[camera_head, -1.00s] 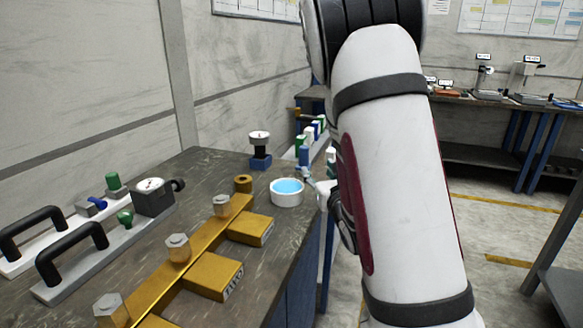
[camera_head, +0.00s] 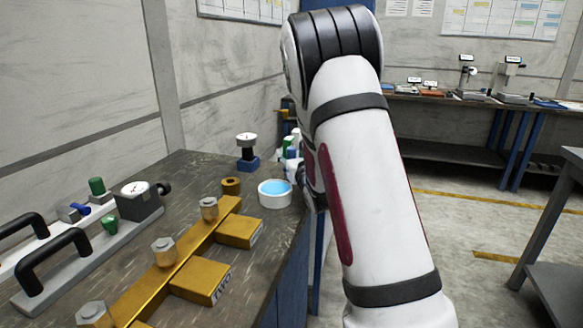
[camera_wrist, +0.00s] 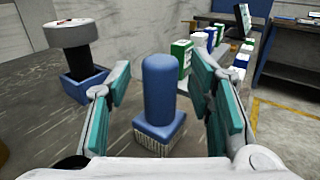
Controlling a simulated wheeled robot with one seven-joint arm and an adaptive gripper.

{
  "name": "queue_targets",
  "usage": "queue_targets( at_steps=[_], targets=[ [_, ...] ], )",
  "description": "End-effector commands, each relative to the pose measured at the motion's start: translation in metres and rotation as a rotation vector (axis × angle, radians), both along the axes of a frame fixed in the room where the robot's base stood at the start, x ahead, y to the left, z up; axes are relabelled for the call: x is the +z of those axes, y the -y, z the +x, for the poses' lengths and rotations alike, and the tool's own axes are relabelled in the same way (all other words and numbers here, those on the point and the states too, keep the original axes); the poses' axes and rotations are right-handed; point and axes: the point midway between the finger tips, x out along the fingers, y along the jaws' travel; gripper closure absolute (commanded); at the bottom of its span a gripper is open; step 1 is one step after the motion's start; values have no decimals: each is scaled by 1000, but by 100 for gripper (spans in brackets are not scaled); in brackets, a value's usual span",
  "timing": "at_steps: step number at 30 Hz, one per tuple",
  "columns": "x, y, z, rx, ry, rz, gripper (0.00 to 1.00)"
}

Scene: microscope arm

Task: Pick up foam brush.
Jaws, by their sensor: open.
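The foam brush (camera_wrist: 160,90) stands upright on the dark worktop in the wrist view, with a rounded blue handle, a wider blue base and a pale bristly underside. My gripper (camera_wrist: 163,78) is open, with one teal-padded finger to each side of the brush. Gaps show between both fingers and the handle, so it does not look gripped. In the head view my arm hides most of the gripper, and I cannot pick out the brush clearly there.
A round-topped gauge on a blue base (camera_head: 247,157) stands left of the brush. A white dish with blue contents (camera_head: 275,194) and a brass clamp bar (camera_head: 185,255) are nearer. Small bottles (camera_wrist: 181,58) stand behind. The worktop edge lies to the right.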

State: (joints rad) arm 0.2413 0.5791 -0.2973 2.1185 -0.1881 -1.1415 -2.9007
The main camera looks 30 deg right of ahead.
Motion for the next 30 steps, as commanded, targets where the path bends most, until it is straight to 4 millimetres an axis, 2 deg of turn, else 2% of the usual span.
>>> queue_targets(
  at_steps=[8,9,15,25,30],
  targets=[
    [0,2,5,0,0,1,52],
    [0,2,5,0,0,1,54],
    [0,2,5,0,0,1,100],
    [1,1,5,0,1,1,100],
    [9,1,5,0,1,0,100]
  ],
)
